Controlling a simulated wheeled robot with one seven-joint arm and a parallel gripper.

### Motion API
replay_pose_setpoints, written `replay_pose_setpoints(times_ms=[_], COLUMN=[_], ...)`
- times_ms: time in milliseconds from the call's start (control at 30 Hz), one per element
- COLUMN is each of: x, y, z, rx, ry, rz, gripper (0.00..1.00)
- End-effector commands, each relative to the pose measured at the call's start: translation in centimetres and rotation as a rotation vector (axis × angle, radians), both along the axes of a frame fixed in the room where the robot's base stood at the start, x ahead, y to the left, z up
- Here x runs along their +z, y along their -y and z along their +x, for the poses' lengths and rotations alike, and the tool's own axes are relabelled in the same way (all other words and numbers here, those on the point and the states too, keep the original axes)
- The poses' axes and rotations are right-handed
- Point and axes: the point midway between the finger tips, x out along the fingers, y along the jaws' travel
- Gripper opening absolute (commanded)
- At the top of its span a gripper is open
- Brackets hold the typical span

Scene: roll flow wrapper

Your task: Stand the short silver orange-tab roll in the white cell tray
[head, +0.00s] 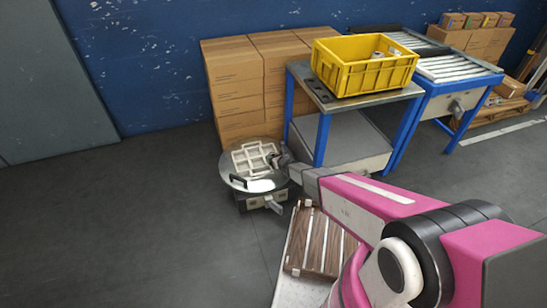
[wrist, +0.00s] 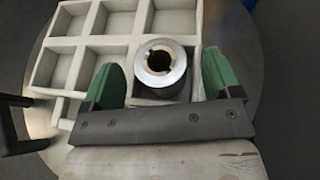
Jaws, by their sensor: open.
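The white cell tray (wrist: 87,30) lies on a round metal top; in the head view the tray (head: 247,157) is at the centre left. A short silver roll (wrist: 178,77) with a dark hollow core and small tan-orange marks at the core's rim is upright in the wrist view. It appears to stand in a near-row cell; its base is hidden. My gripper (wrist: 162,66) is open, its green fingers on either side of the roll with visible gaps. In the head view my gripper (head: 281,159) is at the tray's right edge, and the roll cannot be made out.
The round machine (head: 262,198) has a dark handle (head: 238,181) near the tray. A yellow crate (head: 362,77) with rolls inside stands on a blue-legged table to the right. Cardboard boxes (head: 240,85) stand behind. A slatted wooden piece (head: 318,245) lies in front. Floor at left is clear.

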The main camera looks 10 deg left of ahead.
Motion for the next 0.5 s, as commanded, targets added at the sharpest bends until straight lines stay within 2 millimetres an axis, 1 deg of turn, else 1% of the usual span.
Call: replay_pose_setpoints(times_ms=[33,300,500], x=[0.6,2.7,3.7], y=[0.7,4.2,5.9], z=[-0.9,-4.6,-6.5], rx=[0.000,-0.001,0.000], ry=[-0.001,0.000,-0.001], rz=[-0.001,0.000,-0.001], gripper=[0.84,0.84,0.84])
